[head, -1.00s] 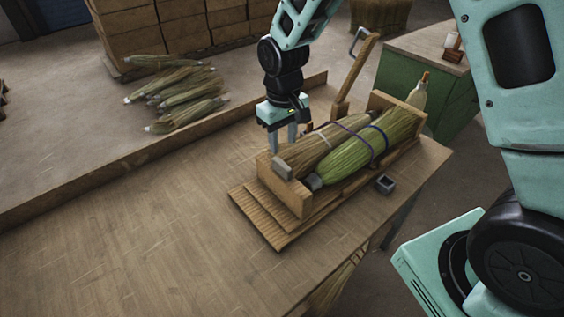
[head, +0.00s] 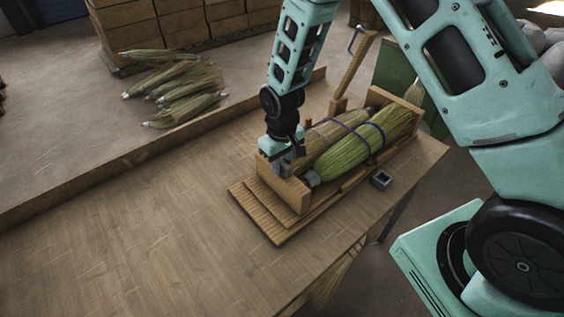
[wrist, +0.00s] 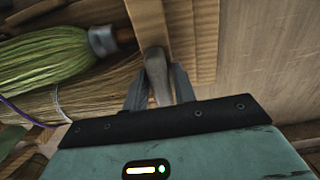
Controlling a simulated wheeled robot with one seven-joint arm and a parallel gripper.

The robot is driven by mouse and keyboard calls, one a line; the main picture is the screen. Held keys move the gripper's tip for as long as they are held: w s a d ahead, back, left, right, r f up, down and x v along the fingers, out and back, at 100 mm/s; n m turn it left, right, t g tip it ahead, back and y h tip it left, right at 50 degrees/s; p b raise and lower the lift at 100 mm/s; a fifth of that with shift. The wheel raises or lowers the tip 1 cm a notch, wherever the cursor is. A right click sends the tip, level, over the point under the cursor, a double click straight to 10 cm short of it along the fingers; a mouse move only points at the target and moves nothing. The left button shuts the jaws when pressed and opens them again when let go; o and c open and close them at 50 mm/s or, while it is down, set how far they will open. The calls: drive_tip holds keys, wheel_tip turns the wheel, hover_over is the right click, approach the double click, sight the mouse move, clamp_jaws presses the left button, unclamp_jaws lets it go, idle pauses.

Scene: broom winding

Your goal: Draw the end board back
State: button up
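The end board (head: 290,188) is the upright wooden board at the near left end of a wooden cradle (head: 264,212). A grey grip block stands at the board; it shows in the wrist view (wrist: 158,72). My gripper (head: 279,168) is down at the board's left part. In the wrist view its two fingers (wrist: 160,85) lie on either side of the grip block with no clear gap, so it looks shut on it. A green broom (head: 350,153) and a tan broom (head: 325,150) lie side by side in the cradle, behind the board.
A wooden lever (head: 355,72) stands behind the cradle. A small dark square box (head: 381,179) sits at the table's right edge. Several brooms (head: 180,90) lie at the back left. The table (head: 140,225) left of the cradle is clear.

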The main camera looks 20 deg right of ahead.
clamp_jaws()
drive_tip(key=s+a+b, duration=0.1)
drive_tip(key=s+a, duration=0.1)
drive_tip(key=a, duration=0.6)
drive_tip(key=shift+s+a, duration=0.3)
drive_tip(key=shift+s, duration=0.05)
drive_tip(key=shift+o, duration=2.1)
unclamp_jaws()
drive_tip(key=shift+a, duration=0.1)
wheel_tip(320, 180, up, 18)
drive_tip(key=b, duration=0.3)
drive_tip(key=shift+f+b, duration=0.25)
drive_tip(key=shift+b, duration=0.05)
